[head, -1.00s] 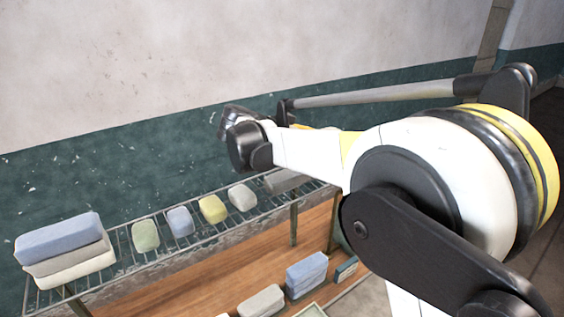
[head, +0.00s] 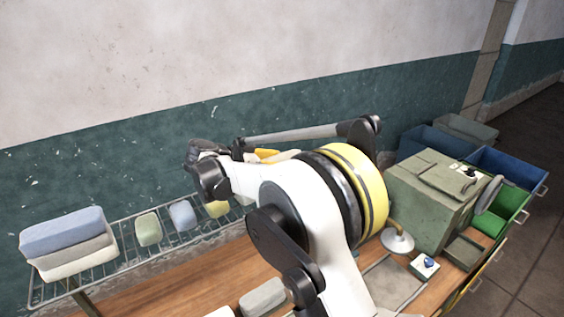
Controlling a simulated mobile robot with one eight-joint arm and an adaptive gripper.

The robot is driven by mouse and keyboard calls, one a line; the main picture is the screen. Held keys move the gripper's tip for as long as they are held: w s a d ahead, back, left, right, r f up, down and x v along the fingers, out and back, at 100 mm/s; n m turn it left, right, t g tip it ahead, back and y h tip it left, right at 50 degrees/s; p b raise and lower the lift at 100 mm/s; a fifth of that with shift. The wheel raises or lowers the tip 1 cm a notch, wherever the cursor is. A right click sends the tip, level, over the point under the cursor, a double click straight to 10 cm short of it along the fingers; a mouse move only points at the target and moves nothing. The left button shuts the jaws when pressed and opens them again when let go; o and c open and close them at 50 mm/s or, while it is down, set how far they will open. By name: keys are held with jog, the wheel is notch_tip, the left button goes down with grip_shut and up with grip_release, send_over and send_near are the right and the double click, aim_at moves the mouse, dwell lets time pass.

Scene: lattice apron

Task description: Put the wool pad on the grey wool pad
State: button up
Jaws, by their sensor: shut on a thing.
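Another grey pad (head: 262,298) lies on the lower wooden surface, partly behind my arm. I cannot tell which grey pad the task means. My arm's dark wrist (head: 212,178) is over the back of the rack. My gripper's fingers do not show, and no held pad is visible.
On the rack (head: 115,265) stand a green pad (head: 148,230), a small blue pad (head: 183,215) and a yellow pad (head: 217,208), partly covered by my arm. At right are a green-grey box (head: 432,200), a lamp-like white dome (head: 397,240) and blue (head: 508,165) and green bins.

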jog(key=shift+s, duration=0.1)
jog(key=shift+f, duration=0.15)
jog(key=o, duration=1.1)
